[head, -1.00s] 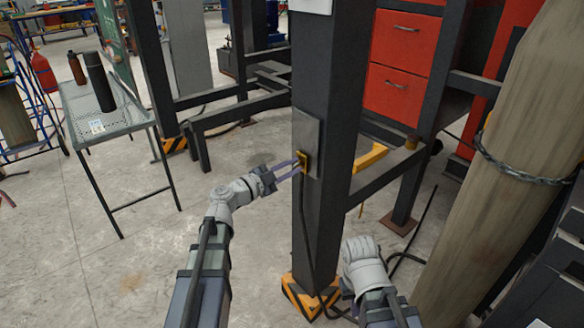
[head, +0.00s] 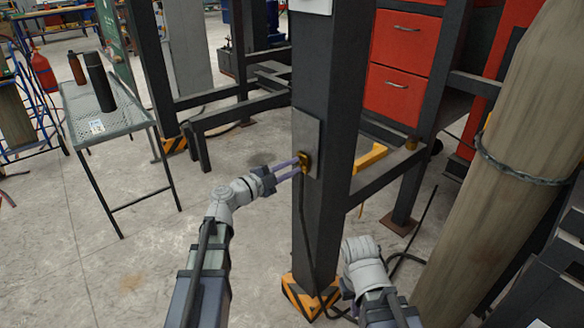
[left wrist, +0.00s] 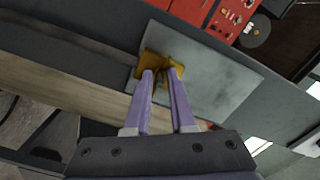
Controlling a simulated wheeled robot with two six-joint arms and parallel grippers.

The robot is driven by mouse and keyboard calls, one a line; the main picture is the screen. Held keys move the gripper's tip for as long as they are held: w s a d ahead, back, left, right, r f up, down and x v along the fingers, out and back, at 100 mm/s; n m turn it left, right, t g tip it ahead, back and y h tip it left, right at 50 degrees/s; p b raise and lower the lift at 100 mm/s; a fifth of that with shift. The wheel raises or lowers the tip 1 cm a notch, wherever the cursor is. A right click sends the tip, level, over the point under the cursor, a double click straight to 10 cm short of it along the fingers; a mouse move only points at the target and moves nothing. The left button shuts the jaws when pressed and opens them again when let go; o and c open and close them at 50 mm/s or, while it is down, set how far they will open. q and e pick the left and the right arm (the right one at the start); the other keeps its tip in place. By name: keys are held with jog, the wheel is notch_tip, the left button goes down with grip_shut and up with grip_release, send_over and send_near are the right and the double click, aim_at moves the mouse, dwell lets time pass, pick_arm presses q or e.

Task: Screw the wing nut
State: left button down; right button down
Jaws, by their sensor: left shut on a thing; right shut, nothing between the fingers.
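The yellow wing nut (head: 305,162) sits against a grey metal plate (head: 306,130) on the dark upright post. In the left wrist view the wing nut (left wrist: 162,66) shows at my fingertips, in front of the plate (left wrist: 222,82). My left gripper (head: 299,167) reaches in from the left with its purple fingers shut on the wing nut; in the left wrist view the gripper (left wrist: 163,76) has a narrow gap at the tips. My right gripper (head: 347,286) is low, right of the post, mostly hidden by its own wrist, shut and empty.
The dark post (head: 324,220) stands on a yellow-and-black striped foot (head: 305,298). A black cable (head: 302,215) hangs down from near the nut. A perforated table (head: 125,122) with bottles is at left. A large chained cylinder (head: 480,210) stands at right.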

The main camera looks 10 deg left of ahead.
pick_arm(q)
jog(key=c, duration=0.8)
grip_release()
jog(key=shift+o, duration=0.2)
jog(key=v, duration=0.7)
jog(key=shift+s+a, duration=0.25)
jog(key=shift+s, duration=0.1)
jog(key=shift+d, duration=0.1)
